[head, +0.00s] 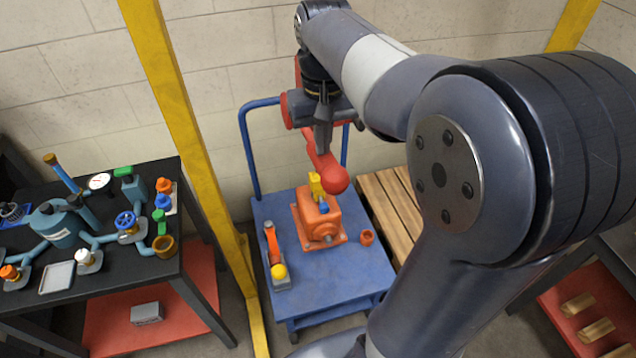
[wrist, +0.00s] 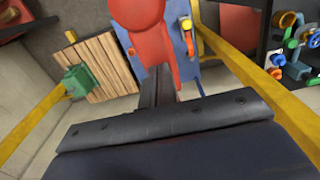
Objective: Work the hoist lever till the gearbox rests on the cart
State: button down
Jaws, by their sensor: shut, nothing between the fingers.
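The orange gearbox (head: 312,228) is over the middle of the blue cart (head: 345,284); its flange looks at or close to the deck, but I cannot tell whether it touches. A yellow piece (head: 316,184) is at its top. A red lever with a rounded end (head: 332,176), seemingly the hoist lever, hangs above the cart; it is large in the wrist view (wrist: 158,55) and hides the gearbox there. My gripper (head: 323,148) is shut and empty, close beside the red lever; contact is unclear. Its dark fingers show below the lever in the wrist view (wrist: 160,90).
An orange handle with a yellow ball (head: 279,271) and a small orange cup (head: 366,237) are on the cart. A yellow post (head: 180,100) stands left, beside a black table (head: 110,270) of fittings. A wooden pallet (head: 390,205) lies right of the cart.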

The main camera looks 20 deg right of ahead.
jog(key=shift+s+f+b, duration=0.2)
jog(key=shift+f+b, duration=0.4)
jog(key=shift+f, duration=0.3)
jog(key=shift+s+f+b, duration=0.15)
jog(key=shift+f+b, duration=0.5)
jog(key=shift+f, duration=0.3)
jog(key=shift+s+f+b, duration=0.2)
jog(key=shift+f+b, duration=0.4)
jog(key=shift+f, duration=0.3)
jog(key=shift+f, duration=0.35)
notch_tip(320, 180, down, 5)
jog(key=b, duration=0.3)
jog(key=shift+w, duration=0.1)
